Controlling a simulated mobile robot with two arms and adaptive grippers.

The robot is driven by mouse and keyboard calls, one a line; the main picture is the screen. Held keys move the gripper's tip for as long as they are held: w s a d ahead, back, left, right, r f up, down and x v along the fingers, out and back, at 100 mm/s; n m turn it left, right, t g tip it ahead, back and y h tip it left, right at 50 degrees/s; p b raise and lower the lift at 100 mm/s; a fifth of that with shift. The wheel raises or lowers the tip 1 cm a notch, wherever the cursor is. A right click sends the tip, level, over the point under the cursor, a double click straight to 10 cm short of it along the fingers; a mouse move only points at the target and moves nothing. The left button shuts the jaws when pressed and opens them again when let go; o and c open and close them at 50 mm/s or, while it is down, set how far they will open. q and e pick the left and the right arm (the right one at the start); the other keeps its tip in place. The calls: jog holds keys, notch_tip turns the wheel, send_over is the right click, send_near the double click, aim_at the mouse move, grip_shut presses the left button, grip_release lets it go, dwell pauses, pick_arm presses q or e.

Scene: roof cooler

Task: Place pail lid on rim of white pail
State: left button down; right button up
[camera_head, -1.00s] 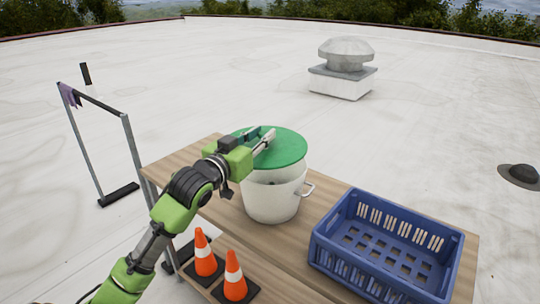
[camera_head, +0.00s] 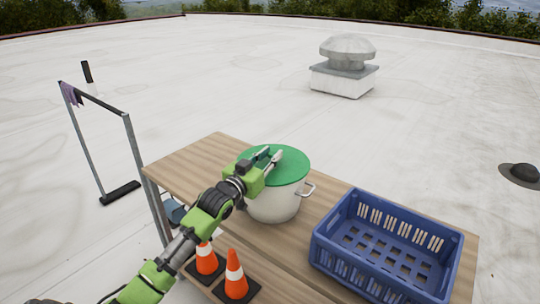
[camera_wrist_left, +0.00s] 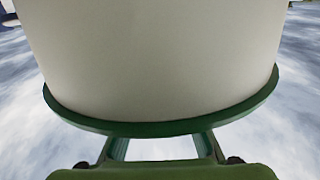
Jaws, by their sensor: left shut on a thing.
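The green pail lid (camera_head: 291,171) lies flat over the mouth of the white pail (camera_head: 274,206), which stands upright on the wooden table. In the head view no gap shows between lid and pail; whether the lid bears fully on the rim I cannot tell. My left gripper (camera_head: 270,157) is shut on the lid at its upper left part. In the left wrist view the lid's green edge (camera_wrist_left: 160,128) curves close along the pale pail wall (camera_wrist_left: 160,55). The pail's rim is hidden under the lid. My right gripper is not in view.
A blue crate (camera_head: 330,246) stands on the table (camera_head: 200,153) right of the pail. Two orange cones (camera_head: 236,275) stand on a lower board in front, close to my left arm. A metal frame (camera_head: 140,165) rises at the left. The table's back left is clear.

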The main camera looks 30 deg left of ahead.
pick_arm(q)
jog(key=c, duration=1.8)
grip_release()
jog(key=shift+o, duration=0.2)
jog(key=s+b, duration=0.1)
jog(key=s, duration=1.1)
jog(key=shift+d, duration=0.35)
